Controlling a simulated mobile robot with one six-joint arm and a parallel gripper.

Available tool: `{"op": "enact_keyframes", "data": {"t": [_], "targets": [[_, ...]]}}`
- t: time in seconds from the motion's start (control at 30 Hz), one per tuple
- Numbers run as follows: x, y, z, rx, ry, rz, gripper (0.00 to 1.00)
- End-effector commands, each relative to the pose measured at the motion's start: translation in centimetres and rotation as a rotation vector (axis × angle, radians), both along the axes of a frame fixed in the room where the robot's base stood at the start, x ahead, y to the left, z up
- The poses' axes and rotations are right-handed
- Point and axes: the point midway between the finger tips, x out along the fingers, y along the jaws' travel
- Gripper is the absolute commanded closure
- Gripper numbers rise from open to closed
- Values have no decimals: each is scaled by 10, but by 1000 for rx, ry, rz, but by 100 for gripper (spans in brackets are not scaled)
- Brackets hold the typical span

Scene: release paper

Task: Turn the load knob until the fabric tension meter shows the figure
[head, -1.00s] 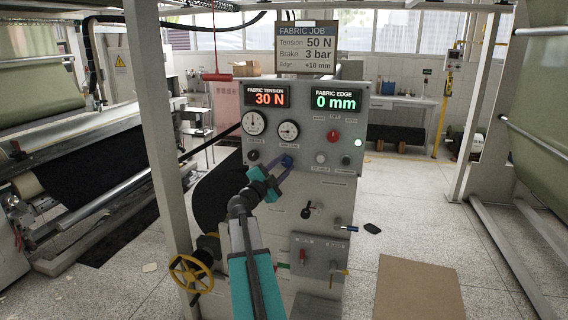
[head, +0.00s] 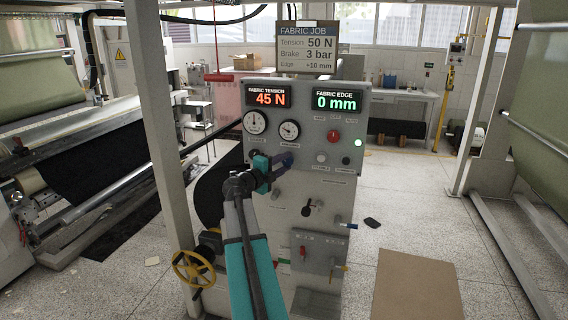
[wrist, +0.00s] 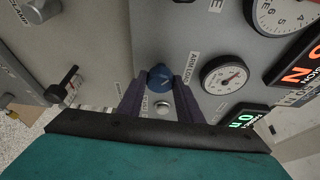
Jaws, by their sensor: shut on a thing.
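The fabric tension meter (head: 267,96) on the grey panel shows 45 N in red-orange digits. The job card (head: 307,48) above it reads Tension 50 N, Brake 3 bar, Edge +10 mm. My gripper (head: 284,161) reaches the panel below the round gauges. In the wrist view a round blue knob (wrist: 160,77) sits between the tips of my two dark fingers (wrist: 160,84), which are shut on it. In the head view the fingers largely hide the knob.
The fabric edge meter (head: 338,100) shows 0 mm in green. Two round gauges (head: 255,122) and a red button (head: 333,135) are above my gripper. A black-handled valve (head: 308,208) is below right. A yellow handwheel (head: 194,269) stands low at left.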

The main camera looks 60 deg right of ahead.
Motion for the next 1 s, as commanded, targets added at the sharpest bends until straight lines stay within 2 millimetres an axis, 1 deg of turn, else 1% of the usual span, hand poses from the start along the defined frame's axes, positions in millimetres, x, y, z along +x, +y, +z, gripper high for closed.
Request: {"op": "enact_keyframes", "data": {"t": [0.33, 0.37, 0.4, 0.47, 0.8, 1.0], "targets": [[-2, 0, -2, 4, -4, -4, 90], [-2, 0, -2, 3, -4, -4, 66], [-2, 0, -2, 3, -4, -4, 59], [-1, 0, -1, 3, -3, -3, 49], [-1, 1, -1, 1, -2, -1, 49], [0, 11, -1, 1, -3, 0, 49]]}}
